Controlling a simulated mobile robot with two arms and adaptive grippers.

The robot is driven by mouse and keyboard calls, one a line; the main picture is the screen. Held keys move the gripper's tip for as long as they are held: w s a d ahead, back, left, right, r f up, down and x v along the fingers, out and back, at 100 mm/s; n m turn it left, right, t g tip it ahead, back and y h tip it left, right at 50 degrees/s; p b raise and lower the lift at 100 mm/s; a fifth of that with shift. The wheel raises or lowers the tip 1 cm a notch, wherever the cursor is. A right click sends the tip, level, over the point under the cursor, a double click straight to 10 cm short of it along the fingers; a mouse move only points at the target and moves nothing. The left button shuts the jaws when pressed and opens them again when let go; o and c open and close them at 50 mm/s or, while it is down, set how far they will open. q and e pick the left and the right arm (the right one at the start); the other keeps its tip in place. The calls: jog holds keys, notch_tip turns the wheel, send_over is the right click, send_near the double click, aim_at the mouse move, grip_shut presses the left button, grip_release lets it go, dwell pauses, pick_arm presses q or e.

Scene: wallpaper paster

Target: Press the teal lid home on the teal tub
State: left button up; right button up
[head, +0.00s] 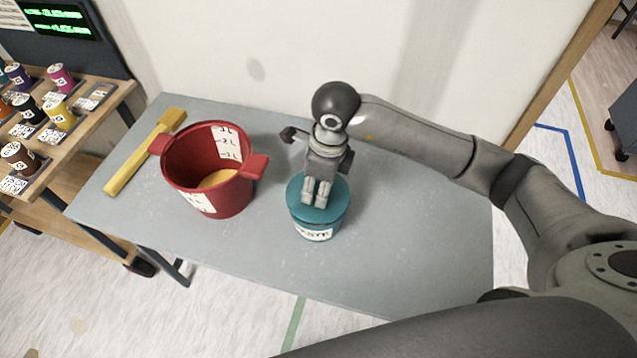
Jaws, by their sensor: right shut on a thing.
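The teal tub (339,226) stands upright on the grey table, with a white label on its front. The teal lid (298,205) lies over its top and looks about level. I cannot tell whether the lid is fully seated. My right gripper (317,203) points down onto the middle of the lid and is shut on it; its fingers hide the part they hold. My left gripper is not in view.
A red pot (222,203) with side handles, a volume scale and yellowish contents stands left of the tub. A yellow tool (137,165) lies beyond it. A wooden rack (75,90) of small jars stands at the left. The grey table (420,240) is clear right of the tub.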

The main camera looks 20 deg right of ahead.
jog(key=shift+b, duration=0.75)
dwell(1.8)
jog(key=shift+f+b, duration=1.1)
jog(key=shift+f, duration=0.05)
jog(key=o, duration=1.1)
jog(key=shift+r, duration=0.3)
jog(key=r, duration=0.7)
jog(key=s+d+r, duration=0.1)
jog(key=r, duration=0.3)
jog(key=shift+d+r, duration=0.1)
jog(key=shift+r, duration=0.05)
